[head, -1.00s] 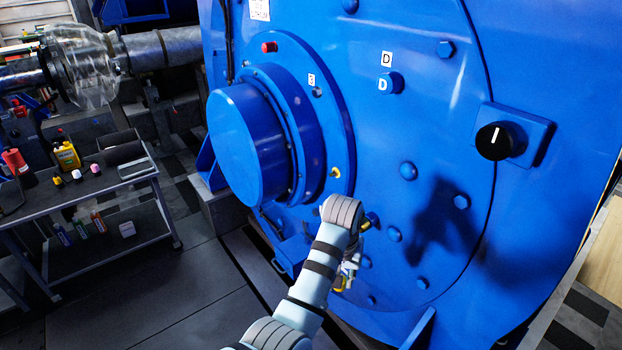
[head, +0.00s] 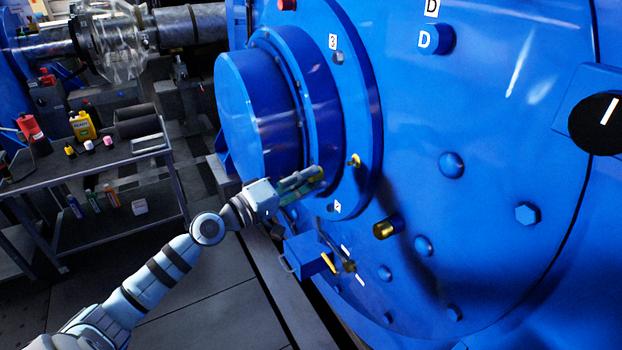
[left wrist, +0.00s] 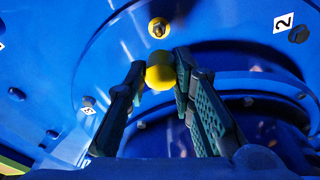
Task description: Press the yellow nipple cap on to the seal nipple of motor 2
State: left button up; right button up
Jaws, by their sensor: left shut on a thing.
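My left gripper (head: 316,175) is shut on the yellow nipple cap (head: 319,173), close in front of the blue flange. In the left wrist view the round yellow cap (left wrist: 160,74) sits between the fingertips of the left gripper (left wrist: 158,80). A small brass-yellow nipple (head: 354,160) sticks out of the blue flange of the motor (head: 450,110), to the right of the cap. The wrist view shows this nipple (left wrist: 158,28) just above the cap in the picture, with a small gap between them. The right gripper is not in view.
A small plate marked 2 (head: 337,207) is on the flange below the nipple. A blue cylinder (head: 258,115) juts out left. A dark brass-ended plug (head: 386,229) and a blue box (head: 307,254) are below. A tool cart (head: 95,170) with bottles and small caps stands left.

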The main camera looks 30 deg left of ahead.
aim_at(348, 164)
pick_arm(q)
jog(key=x, duration=0.4)
jog(key=shift+s+d+b, duration=0.15)
jog(key=shift+d+b, duration=0.2)
jog(key=shift+d, duration=0.05)
jog(key=shift+w+d, duration=0.3)
jog(key=shift+w, duration=0.15)
jog(key=shift+w+f, duration=0.1)
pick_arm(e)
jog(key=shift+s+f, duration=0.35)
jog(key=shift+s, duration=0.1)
pick_arm(q)
jog(key=shift+b, duration=0.3)
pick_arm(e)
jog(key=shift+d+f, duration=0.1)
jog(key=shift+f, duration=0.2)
pick_arm(q)
jog(key=shift+d+x, duration=0.2)
jog(key=shift+x, duration=1.35)
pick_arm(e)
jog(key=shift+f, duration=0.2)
pick_arm(q)
jog(key=o, duration=0.8)
jog(key=shift+f, duration=0.15)
